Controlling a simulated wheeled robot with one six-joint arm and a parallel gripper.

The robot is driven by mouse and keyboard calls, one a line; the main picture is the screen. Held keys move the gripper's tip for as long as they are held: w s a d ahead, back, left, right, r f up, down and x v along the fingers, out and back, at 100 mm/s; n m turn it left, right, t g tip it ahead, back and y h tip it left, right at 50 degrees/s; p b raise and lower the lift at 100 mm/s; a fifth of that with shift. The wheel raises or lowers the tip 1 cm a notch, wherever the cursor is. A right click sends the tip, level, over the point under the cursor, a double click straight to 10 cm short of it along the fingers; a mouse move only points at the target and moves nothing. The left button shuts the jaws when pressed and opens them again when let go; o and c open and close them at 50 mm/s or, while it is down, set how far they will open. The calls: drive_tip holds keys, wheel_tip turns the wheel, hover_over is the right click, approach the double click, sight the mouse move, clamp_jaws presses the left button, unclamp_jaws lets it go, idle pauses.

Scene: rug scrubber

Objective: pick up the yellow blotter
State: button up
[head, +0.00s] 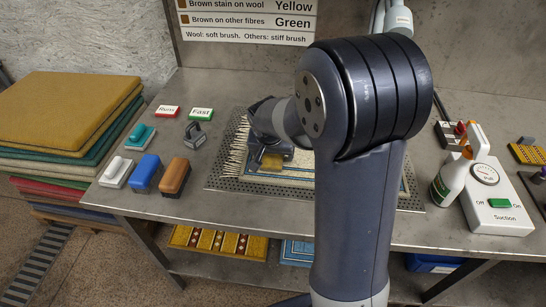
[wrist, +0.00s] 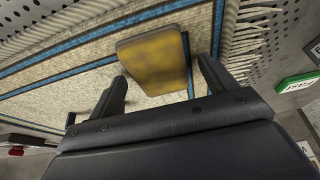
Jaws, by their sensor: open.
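The yellow blotter (wrist: 153,58) is a rounded block with a mottled mustard face, over the cream rug with blue stripes (wrist: 65,62). My gripper (wrist: 163,70) is open in the wrist view, with one finger on each side of the blotter's near part. A gap shows on the left; the right finger is close to the edge. In the head view a small part of the blotter (head: 270,161) shows below my gripper (head: 272,152). My arm hides much of the rug (head: 297,173). I cannot tell whether the fingers touch the blotter.
The rug lies on a perforated plate (head: 222,186). Brushes, including a blue one (head: 146,171) and a brown one (head: 175,176), stand at the left. A spray bottle (head: 452,178) and the suction box (head: 497,207) stand at the right. A sign (head: 250,18) hangs behind.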

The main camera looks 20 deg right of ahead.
drive_tip(key=shift+f+b, duration=0.2)
drive_tip(key=shift+b, duration=0.1)
drive_tip(key=c, duration=1.1)
drive_tip(key=shift+o, duration=0.2)
